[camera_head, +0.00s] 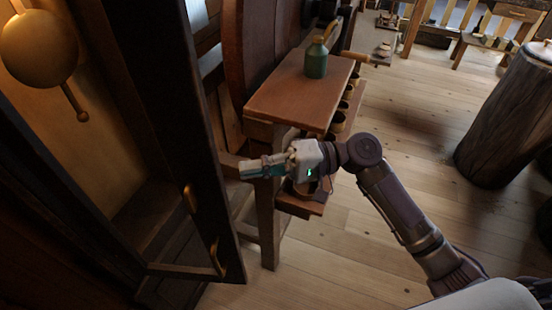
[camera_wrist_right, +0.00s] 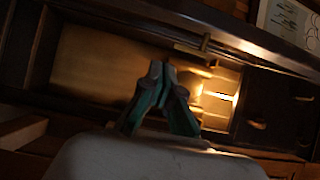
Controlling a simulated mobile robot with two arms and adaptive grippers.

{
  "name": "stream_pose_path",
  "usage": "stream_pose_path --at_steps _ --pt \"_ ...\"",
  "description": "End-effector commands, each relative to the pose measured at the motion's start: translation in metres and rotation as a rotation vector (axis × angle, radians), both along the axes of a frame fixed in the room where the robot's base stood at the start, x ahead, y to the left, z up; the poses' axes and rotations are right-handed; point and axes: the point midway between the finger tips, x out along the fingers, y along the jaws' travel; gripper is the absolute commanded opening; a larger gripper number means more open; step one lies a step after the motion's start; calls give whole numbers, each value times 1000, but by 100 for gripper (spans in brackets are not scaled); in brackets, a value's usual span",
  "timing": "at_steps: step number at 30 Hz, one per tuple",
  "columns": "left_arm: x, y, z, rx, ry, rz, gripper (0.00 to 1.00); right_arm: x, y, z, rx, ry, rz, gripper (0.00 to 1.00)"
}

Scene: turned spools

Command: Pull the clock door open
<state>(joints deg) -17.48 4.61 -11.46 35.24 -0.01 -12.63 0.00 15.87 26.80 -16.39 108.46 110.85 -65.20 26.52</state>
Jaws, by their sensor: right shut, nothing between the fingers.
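The clock door (camera_head: 202,150) is a tall dark wooden frame at the left of the head view. Two brass handles, an upper one (camera_head: 190,198) and a lower one (camera_head: 216,258), are on its right stile. The door appears to stand out from the clock case. A round brass pendulum (camera_head: 40,48) shows inside the case. My right gripper (camera_head: 246,168) is shut and empty, right of the door's edge and apart from the handles in the picture. In the wrist view its fingertips (camera_wrist_right: 161,70) meet in front of the lit case interior (camera_wrist_right: 100,62). My left gripper is not in view.
A wooden bench (camera_head: 300,88) with a green bottle (camera_head: 316,60) stands just behind my right gripper. A dark round log-like post (camera_head: 505,115) stands at the right. The plank floor (camera_head: 340,262) at the front is clear around my right arm.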

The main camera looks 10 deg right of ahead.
Motion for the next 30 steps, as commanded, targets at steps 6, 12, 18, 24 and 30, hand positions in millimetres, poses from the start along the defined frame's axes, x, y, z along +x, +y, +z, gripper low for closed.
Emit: stream_pose_path --at_steps 6,12,18,24,30 --pt "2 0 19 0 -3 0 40 -12 34 3 0 2 0 0" --pt "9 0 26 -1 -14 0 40 -32 40 1 0 1 -1 0" --pt "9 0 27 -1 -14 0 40 -37 41 0 0 0 -2 0" --pt "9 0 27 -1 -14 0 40 -37 41 0 0 -1 -2 0" --pt "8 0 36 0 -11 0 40 -48 55 1 -2 3 -24 0"
